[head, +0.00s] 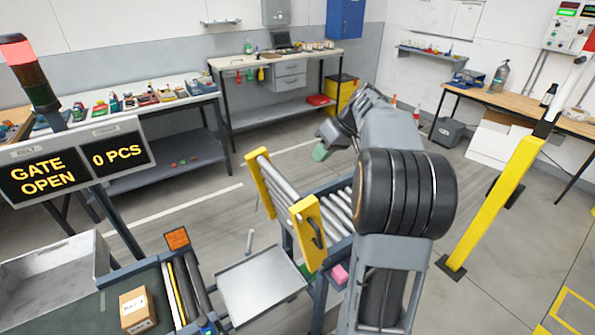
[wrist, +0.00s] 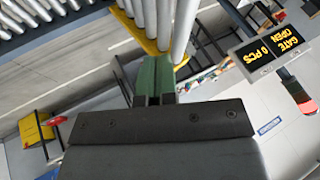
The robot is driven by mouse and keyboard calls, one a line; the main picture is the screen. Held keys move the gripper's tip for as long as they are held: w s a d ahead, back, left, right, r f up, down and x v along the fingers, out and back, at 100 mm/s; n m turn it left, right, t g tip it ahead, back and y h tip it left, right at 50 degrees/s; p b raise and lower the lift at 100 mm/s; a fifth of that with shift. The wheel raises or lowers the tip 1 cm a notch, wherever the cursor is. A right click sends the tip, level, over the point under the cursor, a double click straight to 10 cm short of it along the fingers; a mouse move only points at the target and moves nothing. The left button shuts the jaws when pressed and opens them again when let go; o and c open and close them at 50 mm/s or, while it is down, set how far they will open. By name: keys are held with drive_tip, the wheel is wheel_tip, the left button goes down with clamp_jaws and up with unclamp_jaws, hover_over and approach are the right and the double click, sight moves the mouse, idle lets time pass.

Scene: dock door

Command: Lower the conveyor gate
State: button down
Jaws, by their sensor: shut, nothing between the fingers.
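The conveyor gate (head: 283,190) is a short roller section between yellow side plates, standing tilted up in the head view. A dark handle (head: 318,234) is on its near yellow plate. The sign (head: 42,178) reads "GATE OPEN" and "0 PCS". My gripper (head: 320,151) has green fingertips and is behind and right of the gate's far end. In the wrist view my gripper (wrist: 153,75) is shut and empty, with the gate's grey rollers (wrist: 182,28) and yellow frame (wrist: 146,44) just beyond the tips. I cannot tell whether they touch.
A carton (head: 136,309) sits on the dark belt at the lower left. A metal plate (head: 262,284) lies between belt and gate. A pink block (head: 340,274) is at the gate's near foot. A yellow post (head: 493,205) stands right. Benches line the walls; the floor behind the gate is open.

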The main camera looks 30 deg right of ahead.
drive_tip(key=w+a+f+p, duration=0.1)
drive_tip(key=a+f, duration=0.4)
drive_tip(key=a, duration=0.1)
drive_tip(key=shift+a, duration=0.2)
idle(0.4)
